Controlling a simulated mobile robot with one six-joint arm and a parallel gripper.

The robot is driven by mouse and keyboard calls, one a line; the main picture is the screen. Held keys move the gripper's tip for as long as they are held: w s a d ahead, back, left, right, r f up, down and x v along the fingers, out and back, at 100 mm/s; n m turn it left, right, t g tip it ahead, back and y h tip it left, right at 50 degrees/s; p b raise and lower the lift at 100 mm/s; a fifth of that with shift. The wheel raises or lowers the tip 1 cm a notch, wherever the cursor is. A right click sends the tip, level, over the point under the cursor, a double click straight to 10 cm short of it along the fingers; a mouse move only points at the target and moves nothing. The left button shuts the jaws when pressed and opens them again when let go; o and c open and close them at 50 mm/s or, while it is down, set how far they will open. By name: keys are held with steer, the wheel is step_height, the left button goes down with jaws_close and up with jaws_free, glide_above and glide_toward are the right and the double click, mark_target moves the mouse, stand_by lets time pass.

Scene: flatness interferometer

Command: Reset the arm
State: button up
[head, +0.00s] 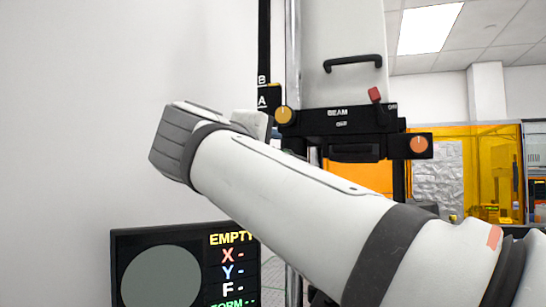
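My white arm reaches from the lower right up to the left and ends in view at a grey-capped joint. A pale grey piece just behind that joint is mostly hidden, and I cannot tell what it is. My gripper is not in view. The interferometer (343,30) stands upright behind my arm, with a black handle (352,63) on its white housing. Its black bar marked BEAM (338,118) carries a red lever (375,95), a yellow knob (283,115) and an orange knob (419,145). My arm hides the instrument's lower part.
A black display (185,270) at the lower left reads EMPTY, with dashes beside X, Y and F. A plain wall (85,110) fills the left side. Yellow-orange panels (490,165) stand in the background at right. Part of the area before the instrument is taken up by my arm.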

stand_by(0.4)
steer(key=d+f+m+g+y+p, duration=0.15)
steer(key=d+f+g, duration=0.3)
steer(key=f, duration=0.65)
steer(key=d+f+m+g+y+p, duration=0.1)
steer(key=d+f+m+g+p, duration=0.15)
steer(key=d+f, duration=0.65)
steer(key=s+f+m+g+y+p, duration=0.2)
steer(key=s+f, duration=0.6)
steer(key=f, duration=0.4)
steer(key=s+d+f+m+g+y+p, duration=0.1)
steer(key=s+f+m+g+y+p, duration=0.1)
steer(key=s+f+m+g, duration=0.3)
steer(key=s+f, duration=0.3)
steer(key=f, duration=0.3)
steer(key=shift+s+d+f+m+p, duration=0.15)
steer(key=shift+s+f+m+p, duration=0.15)
steer(key=shift+s+f, duration=0.1)
